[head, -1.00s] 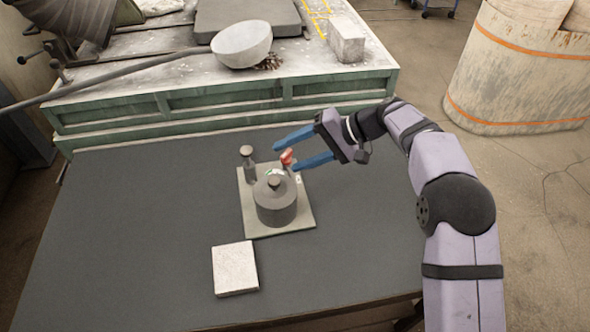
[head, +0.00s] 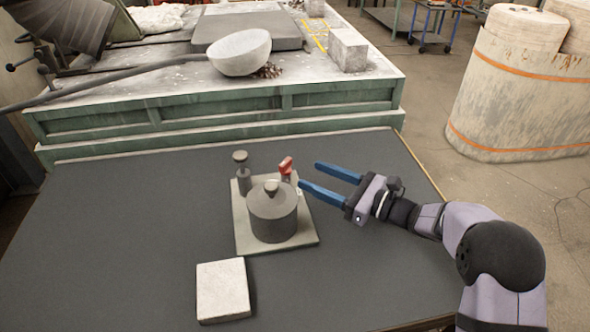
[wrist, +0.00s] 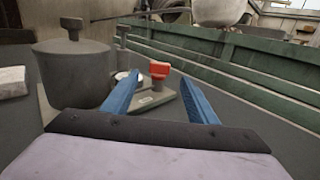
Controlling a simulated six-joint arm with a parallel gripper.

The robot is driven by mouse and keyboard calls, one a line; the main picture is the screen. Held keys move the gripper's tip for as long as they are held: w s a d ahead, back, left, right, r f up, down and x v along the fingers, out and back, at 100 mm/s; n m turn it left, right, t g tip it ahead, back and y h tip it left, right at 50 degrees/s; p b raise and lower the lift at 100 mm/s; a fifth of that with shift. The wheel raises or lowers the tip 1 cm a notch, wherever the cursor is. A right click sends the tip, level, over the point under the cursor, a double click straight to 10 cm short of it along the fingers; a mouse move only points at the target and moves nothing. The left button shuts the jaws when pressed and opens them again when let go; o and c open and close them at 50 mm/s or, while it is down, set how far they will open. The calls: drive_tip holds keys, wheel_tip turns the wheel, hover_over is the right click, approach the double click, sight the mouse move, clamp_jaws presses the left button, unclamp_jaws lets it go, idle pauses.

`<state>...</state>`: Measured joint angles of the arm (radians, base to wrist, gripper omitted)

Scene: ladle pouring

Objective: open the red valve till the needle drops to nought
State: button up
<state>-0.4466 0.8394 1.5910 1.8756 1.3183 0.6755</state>
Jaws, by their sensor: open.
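The red valve (head: 286,166) stands at the back right of a pale square base plate (head: 302,238), behind a dark lidded pot (head: 272,215). In the wrist view the red valve handle (wrist: 159,70) shows beyond and between my fingertips, and a round pale gauge (wrist: 127,78) sits left of it, partly hidden by the left finger. The needle is too small to read. My gripper (head: 311,175) has blue fingers spread open and empty. It is to the right of the valve, pointing left toward it, apart from it in the head view.
A dark post with a round knob (head: 242,172) stands at the plate's back left. A pale square block (head: 222,290) lies in front of the plate. A green-sided bench (head: 210,112) with a large ladle (head: 240,53) stands behind. The table's left side is clear.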

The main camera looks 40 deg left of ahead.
sight(288, 165)
drive_tip(key=shift+s+a+p, duration=0.2)
drive_tip(key=shift+a+p, duration=0.85)
drive_tip(key=shift+a, duration=2.4)
drive_tip(key=c, duration=1.1)
